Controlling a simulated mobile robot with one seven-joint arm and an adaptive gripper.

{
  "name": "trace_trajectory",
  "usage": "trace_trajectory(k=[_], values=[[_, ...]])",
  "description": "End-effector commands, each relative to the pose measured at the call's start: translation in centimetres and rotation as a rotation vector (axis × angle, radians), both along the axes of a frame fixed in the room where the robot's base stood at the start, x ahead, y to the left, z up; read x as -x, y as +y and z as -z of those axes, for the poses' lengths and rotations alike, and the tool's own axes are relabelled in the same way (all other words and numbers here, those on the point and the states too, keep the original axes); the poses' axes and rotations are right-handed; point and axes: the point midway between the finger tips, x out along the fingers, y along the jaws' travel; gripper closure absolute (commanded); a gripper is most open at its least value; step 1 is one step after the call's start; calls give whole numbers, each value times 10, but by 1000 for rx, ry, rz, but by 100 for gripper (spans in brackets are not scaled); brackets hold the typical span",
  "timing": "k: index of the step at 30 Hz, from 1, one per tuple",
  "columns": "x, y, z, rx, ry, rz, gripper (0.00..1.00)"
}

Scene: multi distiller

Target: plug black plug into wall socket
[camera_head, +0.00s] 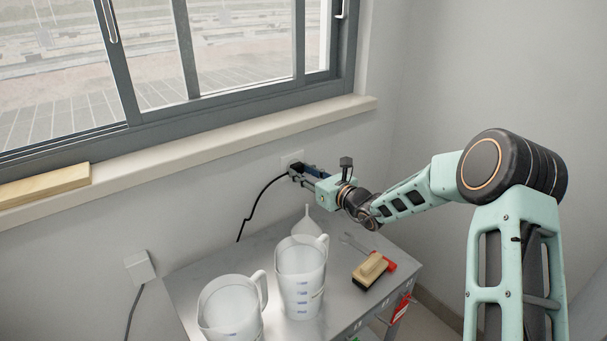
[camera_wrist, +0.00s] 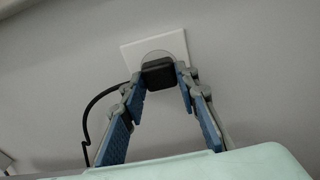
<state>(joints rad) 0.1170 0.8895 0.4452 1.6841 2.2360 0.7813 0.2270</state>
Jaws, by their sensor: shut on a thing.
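The black plug (camera_wrist: 158,73) is between the fingertips of my gripper (camera_wrist: 160,82) in the wrist view, and its cable hangs down to the left. The wall socket (camera_wrist: 172,43) is a white square plate with a round recess, directly behind the plug. The plug covers the lower part of the recess; I cannot tell whether its pins are inside. In the head view my gripper (camera_head: 308,174) reaches left to the wall with the plug (camera_head: 296,168) at its tip. The socket plate (camera_head: 291,157) shows just behind it, partly hidden.
A grey metal table (camera_head: 190,275) stands below, with two white measuring jugs (camera_head: 301,280) (camera_head: 228,308), a funnel (camera_head: 306,226) and a wooden brush (camera_head: 370,270). A window sill (camera_head: 230,138) runs above the socket. A white box with a cable (camera_head: 140,267) is on the wall at left.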

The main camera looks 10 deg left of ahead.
Motion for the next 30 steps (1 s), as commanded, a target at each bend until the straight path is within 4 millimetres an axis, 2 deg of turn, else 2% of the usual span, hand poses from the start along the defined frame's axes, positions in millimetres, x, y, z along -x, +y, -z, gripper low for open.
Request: trace_trajectory(k=[10,11,16,26,30], values=[[-5,6,0,-1,-2,0,93],[-5,6,0,-1,-2,0,71],[-5,6,-1,-1,-1,0,52],[-4,4,0,0,0,0,51],[4,-7,-2,1,0,2,51]])
